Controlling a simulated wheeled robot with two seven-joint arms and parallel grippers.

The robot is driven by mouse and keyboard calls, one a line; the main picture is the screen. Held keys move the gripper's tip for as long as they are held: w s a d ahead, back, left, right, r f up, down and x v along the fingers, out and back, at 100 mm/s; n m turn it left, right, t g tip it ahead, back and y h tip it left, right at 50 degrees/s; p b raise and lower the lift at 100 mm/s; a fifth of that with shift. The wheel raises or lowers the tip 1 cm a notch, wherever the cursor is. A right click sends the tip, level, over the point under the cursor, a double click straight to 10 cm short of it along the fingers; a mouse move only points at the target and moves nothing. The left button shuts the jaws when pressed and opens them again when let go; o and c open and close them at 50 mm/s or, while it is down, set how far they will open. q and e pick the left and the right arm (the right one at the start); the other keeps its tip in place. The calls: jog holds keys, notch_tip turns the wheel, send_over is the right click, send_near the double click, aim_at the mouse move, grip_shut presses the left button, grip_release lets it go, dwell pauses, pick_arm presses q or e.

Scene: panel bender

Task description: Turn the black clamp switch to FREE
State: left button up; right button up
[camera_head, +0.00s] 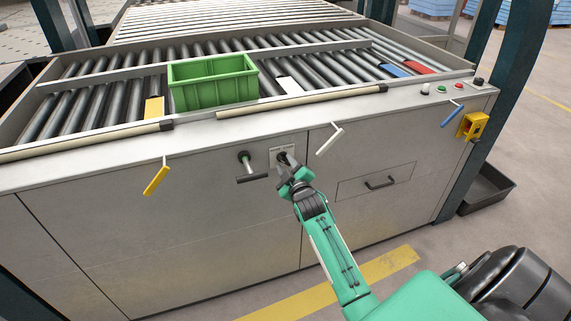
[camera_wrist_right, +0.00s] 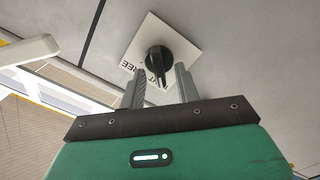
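The black clamp switch (camera_wrist_right: 159,60) is a round knob with a raised grip bar on a white square plate (camera_wrist_right: 183,38). The plate carries the word FREE on its left side; another label is partly hidden by the knob and finger. In the head view the switch plate (camera_head: 275,153) is on the machine's front panel, partly covered by my right gripper (camera_head: 287,164). In the right wrist view my right gripper (camera_wrist_right: 160,78) is open, with a fingertip on each side of the grip bar. Gaps show, and I cannot tell whether either finger touches it. My left gripper is not in view.
The white one is close right of my gripper. A green crate (camera_head: 212,92) stands on the rollers. A drawer handle (camera_head: 380,184) is at right.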

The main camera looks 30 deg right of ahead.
jog(key=shift+w+d, duration=0.1)
jog(key=shift+w, duration=0.3)
grip_shut()
